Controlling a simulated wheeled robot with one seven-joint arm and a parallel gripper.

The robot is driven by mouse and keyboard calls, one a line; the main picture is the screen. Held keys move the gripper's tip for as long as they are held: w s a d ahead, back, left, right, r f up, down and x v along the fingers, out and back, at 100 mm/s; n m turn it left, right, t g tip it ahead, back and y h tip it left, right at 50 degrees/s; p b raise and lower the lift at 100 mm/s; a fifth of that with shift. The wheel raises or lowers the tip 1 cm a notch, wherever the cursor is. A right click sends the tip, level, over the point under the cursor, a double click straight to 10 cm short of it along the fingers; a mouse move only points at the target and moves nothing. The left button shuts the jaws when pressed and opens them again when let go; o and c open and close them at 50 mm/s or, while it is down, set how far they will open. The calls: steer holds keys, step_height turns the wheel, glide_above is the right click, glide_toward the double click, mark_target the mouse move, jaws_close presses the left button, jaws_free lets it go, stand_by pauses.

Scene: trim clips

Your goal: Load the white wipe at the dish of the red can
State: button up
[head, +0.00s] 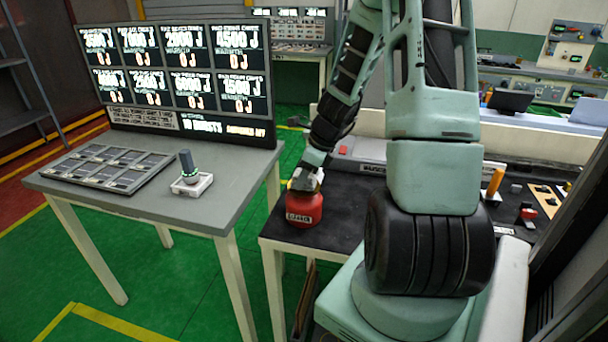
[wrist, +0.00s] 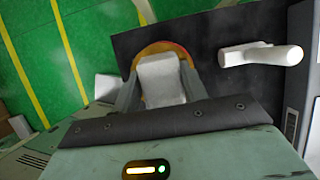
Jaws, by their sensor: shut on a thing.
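The red can (head: 303,208) stands upright at the left end of the black-topped bench. In the wrist view its round orange-brown top (wrist: 150,47) shows partly behind the wipe. The white wipe (wrist: 162,80) is a pale block between my fingers. My gripper (head: 305,180) is shut on it, right above the can's top; it also shows in the wrist view (wrist: 160,88). The wipe covers much of the dish. I cannot tell whether the wipe touches the dish.
The black bench top (head: 340,205) is clear close around the can. A white handle-shaped thing (wrist: 262,55) lies right of the can in the wrist view. An orange-handled tool (head: 494,183) stands farther right. A grey table (head: 130,205) with a dark-handled tool (head: 188,172) stands left, across a gap.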

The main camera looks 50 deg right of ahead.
steer(key=shift+f+b, duration=0.4)
steer(key=shift+f, duration=0.05)
stand_by(0.3)
stand_by(0.5)
step_height(320, 180, up, 7)
steer(key=p, duration=0.6)
steer(key=shift+r+p, duration=0.1)
steer(key=shift+p, duration=0.25)
stand_by(0.6)
